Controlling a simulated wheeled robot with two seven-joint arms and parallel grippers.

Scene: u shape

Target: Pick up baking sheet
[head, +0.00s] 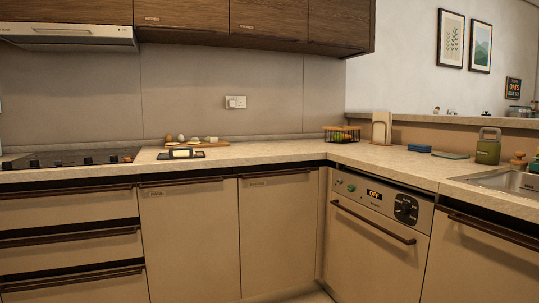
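A small dark flat tray (205,154) with a raised pale block on it lies near the counter's front edge, right of the stove. It may be the baking sheet, but it is too small in the picture to be sure. No other sheet-like metal pan is clearly visible. Neither of my grippers shows in the head view.
The counter (270,157) turns a corner to the right. Behind the tray is a wooden board (183,144) with several small round items. A wire basket (342,134), a white upright holder (381,127), a green canister (488,146) and a sink (508,180) stand further right.

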